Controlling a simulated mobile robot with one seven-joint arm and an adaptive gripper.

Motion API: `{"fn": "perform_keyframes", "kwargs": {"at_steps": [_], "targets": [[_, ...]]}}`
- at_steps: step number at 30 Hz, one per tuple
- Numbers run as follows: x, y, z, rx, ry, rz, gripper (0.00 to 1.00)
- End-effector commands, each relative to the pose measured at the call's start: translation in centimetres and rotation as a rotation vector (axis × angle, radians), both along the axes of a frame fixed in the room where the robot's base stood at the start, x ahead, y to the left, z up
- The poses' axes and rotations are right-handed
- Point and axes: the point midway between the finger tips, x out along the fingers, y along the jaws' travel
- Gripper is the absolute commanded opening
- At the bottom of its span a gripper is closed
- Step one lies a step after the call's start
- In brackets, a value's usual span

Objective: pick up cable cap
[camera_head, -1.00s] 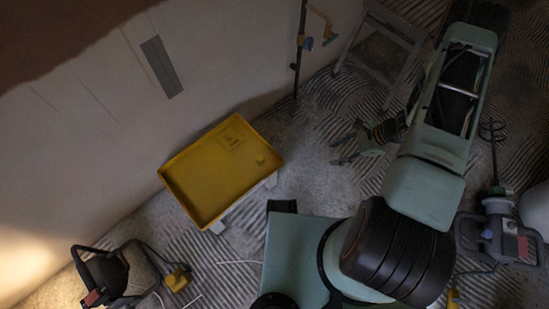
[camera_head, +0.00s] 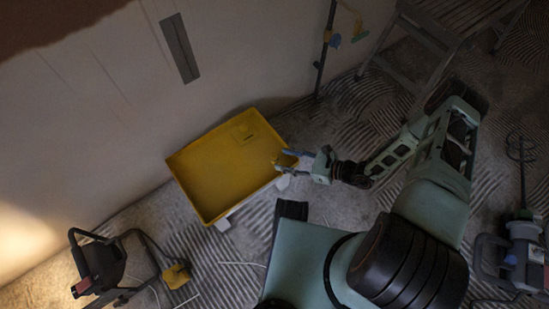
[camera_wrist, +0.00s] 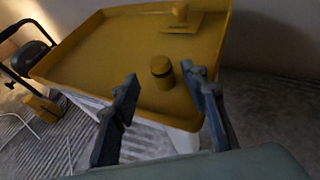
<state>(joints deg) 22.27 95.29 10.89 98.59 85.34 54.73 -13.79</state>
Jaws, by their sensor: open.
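A small yellow cylinder, which I take to be the cable cap (camera_wrist: 161,72), stands upright in the yellow tray (camera_head: 215,180) near its right edge. In the wrist view it shows between and beyond my fingertips, with space on both sides. My gripper (camera_head: 281,162) is open and empty, at the tray's right rim. In the head view my fingers cover the cap's area, so I cannot make the cap out there. The gripper also shows in the wrist view (camera_wrist: 159,76). The height of my fingertips above the tray floor is unclear.
A yellow hand float (camera_wrist: 181,22) lies in the tray's far corner. A work lamp (camera_head: 100,265) with a cable stands on the floor at lower left. A wall rises behind the tray. A stepladder (camera_head: 425,45) and a mixer (camera_head: 522,245) stand to the right.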

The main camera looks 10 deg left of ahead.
Motion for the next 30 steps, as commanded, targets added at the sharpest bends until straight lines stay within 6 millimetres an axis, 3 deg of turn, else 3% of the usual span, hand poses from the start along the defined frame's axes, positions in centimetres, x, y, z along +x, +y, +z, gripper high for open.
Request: {"fn": "perform_keyframes", "kwargs": {"at_steps": [10, 19, 27, 30], "targets": [[0.9, 4.1, -1.9, -0.001, -0.002, 0.003, 0.41], [1.1, 4.6, -1.9, -0.001, -0.002, 0.001, 0.41], [1.1, 4.5, -1.9, -0.002, -0.001, 0.001, 0.11], [1.1, 4.5, -1.9, -0.002, -0.001, 0.001, 0.09]]}}
